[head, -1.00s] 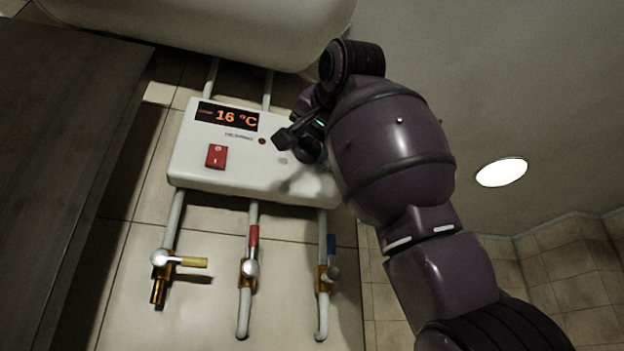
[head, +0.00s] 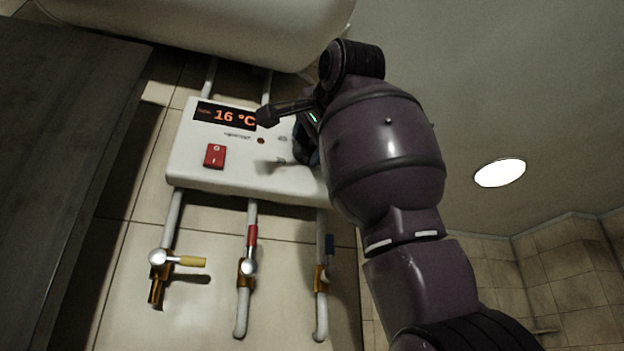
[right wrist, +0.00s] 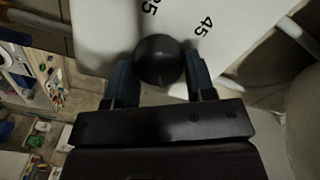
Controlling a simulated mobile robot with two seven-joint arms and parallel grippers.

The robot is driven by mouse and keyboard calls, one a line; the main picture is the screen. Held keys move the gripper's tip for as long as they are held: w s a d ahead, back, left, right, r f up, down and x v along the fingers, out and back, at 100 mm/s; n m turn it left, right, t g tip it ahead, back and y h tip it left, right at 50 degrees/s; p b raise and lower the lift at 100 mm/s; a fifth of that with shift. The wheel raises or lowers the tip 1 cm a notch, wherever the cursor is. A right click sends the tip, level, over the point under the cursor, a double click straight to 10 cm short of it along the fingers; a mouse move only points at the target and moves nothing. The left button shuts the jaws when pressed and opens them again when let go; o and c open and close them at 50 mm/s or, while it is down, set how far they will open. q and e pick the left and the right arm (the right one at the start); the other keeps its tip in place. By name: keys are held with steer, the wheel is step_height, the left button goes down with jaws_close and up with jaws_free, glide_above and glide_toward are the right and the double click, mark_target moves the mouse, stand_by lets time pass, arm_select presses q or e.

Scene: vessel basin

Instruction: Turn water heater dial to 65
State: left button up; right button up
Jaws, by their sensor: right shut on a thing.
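The water heater panel (head: 240,175) is a white box on the tiled wall, with a display (head: 226,117) that reads 16 °C and a red switch (head: 215,156). The dial is a round black knob (right wrist: 159,60) in the right wrist view. Parts of the printed scale, such as 45, show beside it. My right gripper (right wrist: 160,78) is shut on the dial, with a blue finger at each side. In the head view my right arm hides the dial and most of the gripper. My left gripper is in neither view.
A white tank (head: 200,30) hangs above the panel. A dark cabinet side (head: 60,170) stands at the left.

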steer(key=o, duration=0.9)
steer(key=shift+o, duration=0.2)
steer(key=shift+s+d, duration=0.15)
steer(key=shift+s, duration=0.45)
steer(key=b+v, duration=0.2)
steer(key=v, duration=0.7)
steer(key=shift+s+b, duration=0.25)
steer(key=shift+b, duration=0.05)
steer(key=shift+d, duration=0.1)
